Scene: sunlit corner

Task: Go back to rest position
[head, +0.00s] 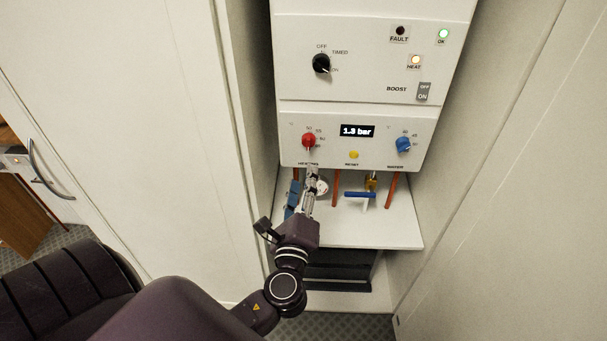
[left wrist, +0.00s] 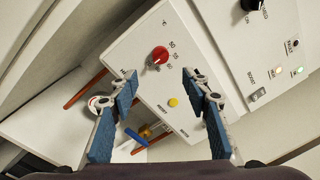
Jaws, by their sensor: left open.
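My left gripper (head: 304,178) reaches up in front of the lower part of a white boiler panel (head: 290,125). In the left wrist view the gripper (left wrist: 167,86) is open, with its two blue-padded fingers apart and nothing between them. The red knob (head: 308,141) is just above the fingertips in the head view; it also shows beyond them in the left wrist view (left wrist: 160,55). The yellow reset button (left wrist: 172,102) appears between the fingers, on the panel behind. My right gripper is not in view.
Below the panel are copper-coloured pipes (head: 390,190), a round gauge (head: 322,187) and a blue valve handle (head: 360,194) over a white shelf (head: 385,228). Cabinet walls flank the recess on both sides. A blue knob (head: 403,145) sits right on the panel.

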